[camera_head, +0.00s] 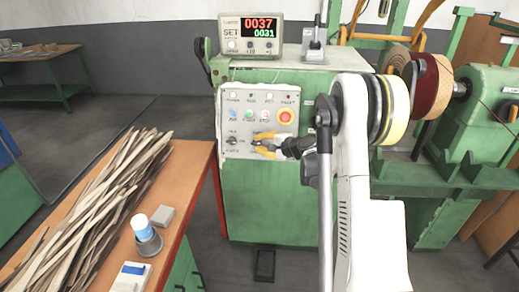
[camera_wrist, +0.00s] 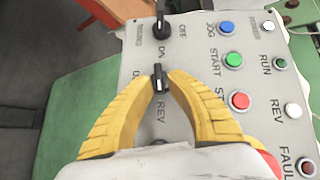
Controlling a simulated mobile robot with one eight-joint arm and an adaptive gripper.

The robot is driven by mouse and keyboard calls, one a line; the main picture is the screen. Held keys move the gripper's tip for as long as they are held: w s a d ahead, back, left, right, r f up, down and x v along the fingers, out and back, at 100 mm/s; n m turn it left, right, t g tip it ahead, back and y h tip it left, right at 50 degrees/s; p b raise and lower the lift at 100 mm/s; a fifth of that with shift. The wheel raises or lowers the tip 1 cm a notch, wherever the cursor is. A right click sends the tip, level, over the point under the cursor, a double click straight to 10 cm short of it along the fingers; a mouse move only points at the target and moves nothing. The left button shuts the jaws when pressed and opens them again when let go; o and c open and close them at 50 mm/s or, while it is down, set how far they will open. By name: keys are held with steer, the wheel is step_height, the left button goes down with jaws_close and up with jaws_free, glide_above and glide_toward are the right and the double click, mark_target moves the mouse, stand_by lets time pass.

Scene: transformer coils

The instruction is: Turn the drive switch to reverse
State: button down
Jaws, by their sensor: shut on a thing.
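The drive switch (camera_wrist: 160,77) is a small black knob on the grey control panel (camera_wrist: 135,50). In the wrist view its grip lies roughly upright, with the word REV printed below it and to its right. My gripper (camera_wrist: 160,82) has yellow ribbed fingers, one on each side of the knob, shut on it. In the head view my gripper (camera_head: 258,142) is at the lower part of the panel (camera_head: 238,97) and covers the drive switch.
A second black switch (camera_wrist: 161,14) marked OFF and ON sits just above. Blue (camera_wrist: 227,28), green (camera_wrist: 233,60) and red (camera_wrist: 240,100) buttons are close to the right. A red emergency stop (camera_head: 286,116) is near my wrist. A wooden bench (camera_head: 165,215) with strips stands left.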

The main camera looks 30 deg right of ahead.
steer(key=shift+a+f+m+t+b, duration=0.1)
steer(key=shift+f+m+t+b, duration=0.1)
steer(key=shift+m+t+b, duration=0.4)
steer(key=shift+r, duration=0.1)
steer(key=c, duration=1.8)
jaws_free()
steer(key=o, duration=0.3)
steer(key=shift+w+a, duration=0.15)
steer(key=shift+s+d, duration=0.2)
steer(key=shift+s, duration=0.15)
steer(key=v, duration=1.1)
steer(key=shift+s, duration=0.2)
